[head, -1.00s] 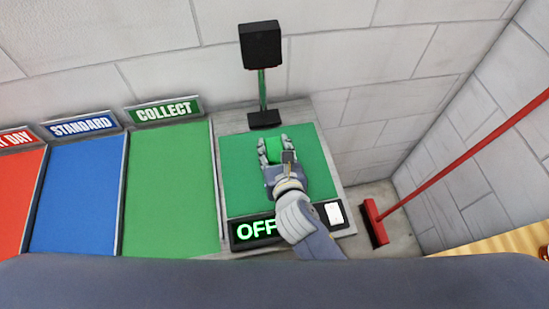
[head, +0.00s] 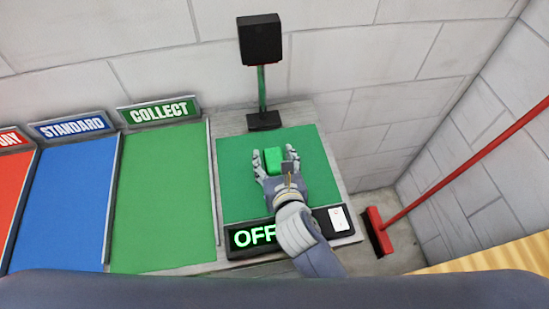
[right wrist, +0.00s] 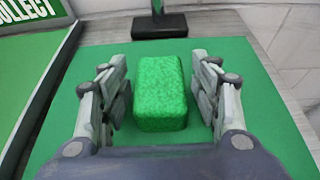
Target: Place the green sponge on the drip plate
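The green sponge (head: 273,160) is a bright green block on the dark green plate (head: 235,178) above the OFF display. I take this plate to be the drip plate, though no label names it. In the right wrist view the sponge (right wrist: 160,92) appears to rest on the plate (right wrist: 230,60). My right gripper (head: 276,156) is open, with a finger on either side of the sponge. The right wrist view shows narrow gaps between the fingers (right wrist: 160,95) and the sponge. The sponge's near lower end is partly hidden by the hand. My left gripper is out of view.
A black box on a green post (head: 263,88) stands behind the plate. The OFF display (head: 253,237) and a white switch (head: 338,219) line the front. Left are green COLLECT (head: 165,200) and blue STANDARD (head: 70,200) panels. A red broom (head: 378,232) leans at right.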

